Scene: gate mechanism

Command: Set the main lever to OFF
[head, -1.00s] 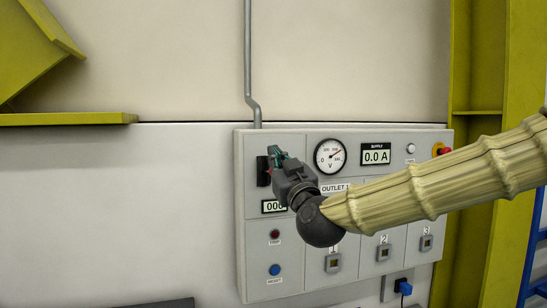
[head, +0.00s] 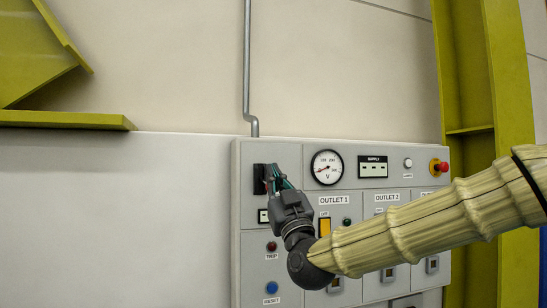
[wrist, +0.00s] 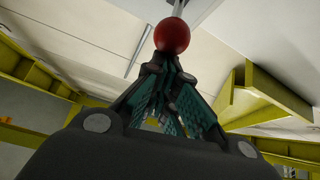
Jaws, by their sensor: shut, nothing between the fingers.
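The main lever's red ball knob (wrist: 172,36) shows in the wrist view on a pale shaft, just beyond my fingertips. I cannot tell whether they touch it. In the head view the lever's black mounting plate (head: 259,180) is at the panel's upper left, and my gripper hides the lever itself. My gripper (head: 271,172) is shut and empty, in front of that plate. Its fingertips also meet in the wrist view (wrist: 158,64). The voltmeter (head: 326,167) needle points low left, and the supply display (head: 373,167) shows only dashes or blanks.
The grey panel (head: 290,152) also carries an orange outlet switch (head: 325,227), a trip lamp (head: 272,246), a blue reset button (head: 271,287) and a red emergency knob (head: 439,166). A yellow-green column (head: 512,100) stands at the right. The wall left of the panel is clear.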

